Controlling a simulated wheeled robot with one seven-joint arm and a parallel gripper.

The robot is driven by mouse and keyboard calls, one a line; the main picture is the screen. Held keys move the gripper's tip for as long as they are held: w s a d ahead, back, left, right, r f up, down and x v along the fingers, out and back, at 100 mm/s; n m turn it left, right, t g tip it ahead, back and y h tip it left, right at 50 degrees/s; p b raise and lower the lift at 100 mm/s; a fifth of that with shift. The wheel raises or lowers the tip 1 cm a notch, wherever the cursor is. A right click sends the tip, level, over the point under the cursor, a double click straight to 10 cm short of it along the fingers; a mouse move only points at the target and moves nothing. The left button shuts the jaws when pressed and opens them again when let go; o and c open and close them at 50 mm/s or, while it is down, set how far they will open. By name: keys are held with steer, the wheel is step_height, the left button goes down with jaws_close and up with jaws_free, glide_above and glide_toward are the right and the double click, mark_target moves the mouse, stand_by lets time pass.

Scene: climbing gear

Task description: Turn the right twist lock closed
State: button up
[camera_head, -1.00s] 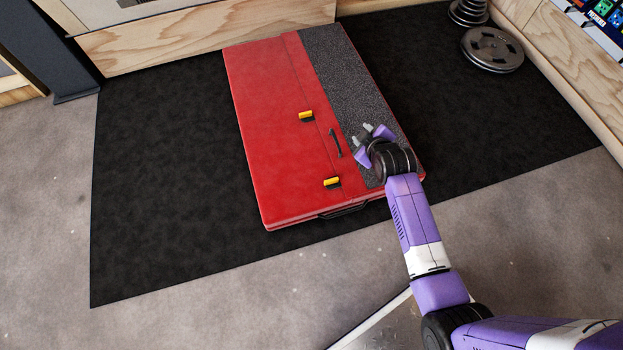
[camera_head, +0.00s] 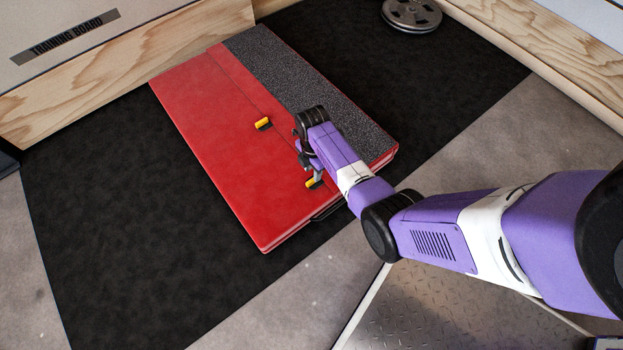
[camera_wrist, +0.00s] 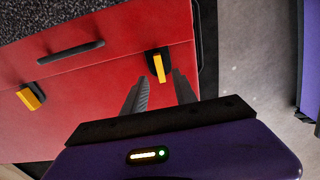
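The right twist lock, a black base with a yellow lever, shows in the wrist view (camera_wrist: 160,67). Its lever points across the pad's seam, toward my gripper. In the head view it is the lower lock (camera_head: 311,184), partly covered by my gripper (camera_head: 309,168). My gripper is open and empty; in the wrist view its two dark fingertips (camera_wrist: 160,92) lie either side of the lever's line. The lever appears just beyond the fingertips; contact cannot be told. The other twist lock (camera_head: 263,123) is farther up the seam, also in the wrist view (camera_wrist: 33,96).
The locks sit on a red pad (camera_head: 215,140) with a grey textured strip (camera_head: 300,75), lying on a black mat (camera_head: 95,190). A black handle (camera_wrist: 70,53) lies between the locks. Weight plates (camera_head: 411,14) and wooden panels (camera_head: 130,65) stand behind.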

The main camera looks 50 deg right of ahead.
mark_target(313, 182)
step_height(313, 182, down, 6)
steer(key=b, duration=0.2)
steer(key=shift+r+b, duration=0.25)
steer(key=shift+b, duration=0.15)
steer(key=shift+c, duration=0.2)
jaws_close()
